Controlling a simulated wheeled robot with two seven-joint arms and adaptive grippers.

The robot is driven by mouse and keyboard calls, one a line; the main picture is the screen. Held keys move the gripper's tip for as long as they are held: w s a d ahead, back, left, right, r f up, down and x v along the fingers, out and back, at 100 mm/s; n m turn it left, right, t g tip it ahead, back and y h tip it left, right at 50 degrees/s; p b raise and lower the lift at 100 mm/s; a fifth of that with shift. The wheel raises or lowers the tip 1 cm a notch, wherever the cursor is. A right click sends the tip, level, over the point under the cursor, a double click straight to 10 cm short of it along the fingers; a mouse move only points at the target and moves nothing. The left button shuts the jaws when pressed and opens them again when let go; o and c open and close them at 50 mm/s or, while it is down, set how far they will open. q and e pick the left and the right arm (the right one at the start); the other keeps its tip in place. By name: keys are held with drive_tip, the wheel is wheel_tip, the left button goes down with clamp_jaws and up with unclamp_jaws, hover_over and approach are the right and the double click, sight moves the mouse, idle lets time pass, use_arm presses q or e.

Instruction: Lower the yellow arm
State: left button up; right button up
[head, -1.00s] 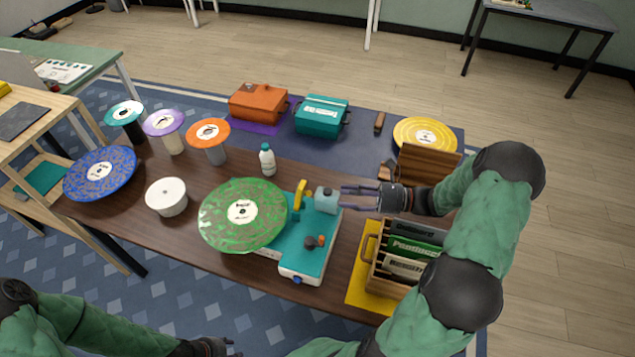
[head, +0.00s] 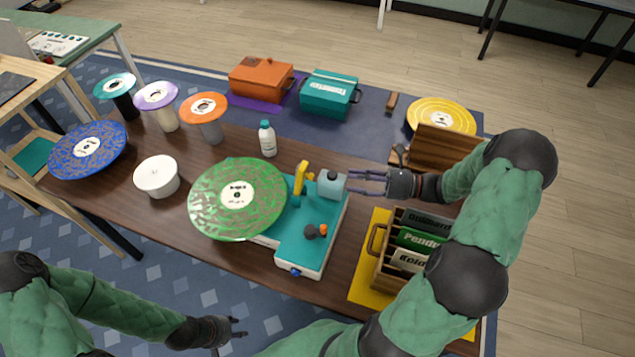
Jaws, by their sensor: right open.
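The yellow arm (head: 300,178) stands raised on the teal turntable base (head: 305,235), at its back edge beside the green record (head: 237,198). A grey-blue block (head: 331,184) sits at the right of the yellow arm. My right gripper (head: 362,182) is open, its fingers pointing left toward the block, close to it; I cannot tell whether they touch. My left gripper (head: 236,327) hangs in front of the table's near edge, away from the turntable; its fingers are small and I cannot tell whether they are open.
A white bottle (head: 267,139) stands behind the green record. A wooden crate of records (head: 377,270) stands right of the turntable, beneath my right arm. A white round canister (head: 157,176) is at left. Orange (head: 262,80) and teal (head: 328,95) boxes are at the back.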

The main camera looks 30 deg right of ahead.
sight(303, 181)
drive_tip(key=f+b+x, duration=0.1)
drive_tip(key=b+x, duration=0.2)
drive_tip(key=x, duration=0.8)
drive_tip(key=shift+f, duration=0.1)
clamp_jaws()
drive_tip(key=shift+d, duration=0.1)
